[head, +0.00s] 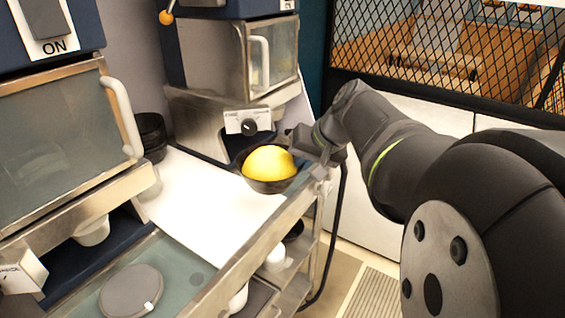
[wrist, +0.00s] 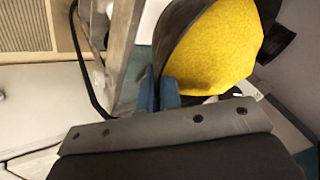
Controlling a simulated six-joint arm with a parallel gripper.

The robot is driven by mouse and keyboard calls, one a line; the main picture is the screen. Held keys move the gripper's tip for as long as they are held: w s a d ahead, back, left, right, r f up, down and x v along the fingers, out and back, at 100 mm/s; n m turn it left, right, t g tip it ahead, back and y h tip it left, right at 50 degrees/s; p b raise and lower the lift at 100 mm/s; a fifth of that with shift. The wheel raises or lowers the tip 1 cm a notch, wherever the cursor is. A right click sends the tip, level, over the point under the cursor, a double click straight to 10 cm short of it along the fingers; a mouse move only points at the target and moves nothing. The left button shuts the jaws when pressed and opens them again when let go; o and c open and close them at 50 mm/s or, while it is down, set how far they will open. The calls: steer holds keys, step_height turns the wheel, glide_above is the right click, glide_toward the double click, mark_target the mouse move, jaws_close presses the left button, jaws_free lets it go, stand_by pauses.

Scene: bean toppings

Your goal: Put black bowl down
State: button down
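The black bowl (head: 268,184), filled with a yellow heap (head: 269,162), is at the far right part of the white counter, in front of a dispenser. My gripper (head: 298,152) is at the bowl's right rim. In the wrist view the blue fingertips (wrist: 160,93) are shut on the rim of the black bowl (wrist: 177,38), with the yellow heap beside them. The bowl looks roughly level in the head view. Whether its base touches the counter cannot be told.
The white counter (head: 190,205) is clear left of the bowl. A stack of black bowls (head: 150,134) stands at its back left. The dispenser with a dial (head: 248,123) rises behind the bowl. A metal rail (head: 262,243) edges the counter's right side. A round grey lid (head: 130,290) lies at front.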

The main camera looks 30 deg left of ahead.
steer(key=s+a+f, duration=0.1)
steer(key=a+f, duration=0.1)
steer(key=a, duration=0.1)
steer(key=s+a+f, duration=0.1)
steer(key=a+f, duration=0.1)
steer(key=a, duration=0.2)
steer(key=s+a+f, duration=0.2)
steer(key=a+f, duration=0.1)
steer(key=shift+s+a, duration=0.1)
steer(key=shift+a, duration=0.3)
steer(key=shift+f, duration=2)
steer(key=shift+f, duration=0.15)
steer(key=c, duration=1.6)
jaws_free()
